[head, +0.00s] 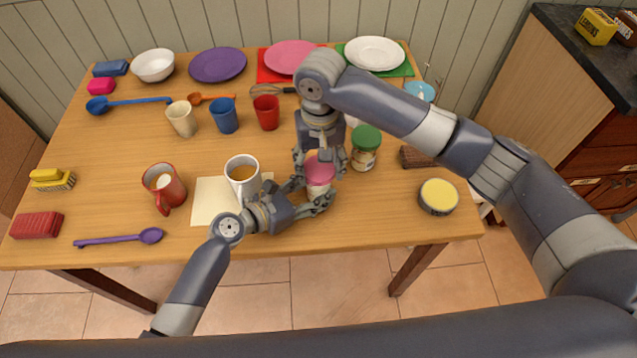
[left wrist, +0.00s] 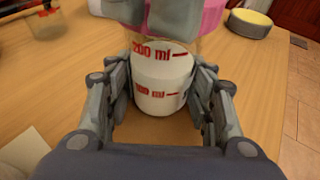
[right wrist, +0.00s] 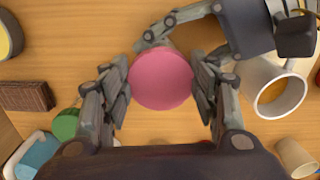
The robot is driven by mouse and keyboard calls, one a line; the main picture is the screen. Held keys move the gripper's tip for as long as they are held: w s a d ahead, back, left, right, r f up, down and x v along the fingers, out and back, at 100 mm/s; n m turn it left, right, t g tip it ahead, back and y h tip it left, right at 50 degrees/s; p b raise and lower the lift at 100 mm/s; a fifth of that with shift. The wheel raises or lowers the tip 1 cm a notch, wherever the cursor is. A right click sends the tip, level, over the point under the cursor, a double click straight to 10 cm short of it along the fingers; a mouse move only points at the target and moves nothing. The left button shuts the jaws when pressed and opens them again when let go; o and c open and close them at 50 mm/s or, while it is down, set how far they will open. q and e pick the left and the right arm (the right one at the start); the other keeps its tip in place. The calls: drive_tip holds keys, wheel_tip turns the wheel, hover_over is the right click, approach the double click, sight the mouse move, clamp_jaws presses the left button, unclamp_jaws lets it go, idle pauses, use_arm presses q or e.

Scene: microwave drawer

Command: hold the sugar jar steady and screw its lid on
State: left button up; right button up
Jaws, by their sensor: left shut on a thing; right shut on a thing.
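The sugar jar (head: 318,189) stands upright near the table's front edge, pale with red volume marks. It fills the middle of the left wrist view (left wrist: 162,80). My left gripper (head: 313,201) is shut around its sides, one finger on each side. The pink lid (head: 319,168) is at the jar's top and shows round in the right wrist view (right wrist: 161,80). My right gripper (head: 320,161) points straight down and is shut on the lid's rim from two sides. Fingers cover part of the seam, so I cannot tell how tightly the lid sits.
A green-lidded jar (head: 365,148) stands close on the right. A white mug (head: 242,175) stands left, near my left wrist, on a cream mat (head: 208,201). A yellow-topped tin (head: 438,196) is at the front right. The red cup (head: 266,112) stands behind.

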drive_tip(key=m, duration=0.4)
drive_tip(key=shift+d+f, duration=0.1)
drive_tip(key=shift+d, duration=0.15)
drive_tip(key=m, duration=0.3)
drive_tip(key=shift+m, duration=0.3)
drive_tip(key=m, duration=0.7)
drive_tip(key=shift+d, duration=0.1)
drive_tip(key=o, duration=1.1)
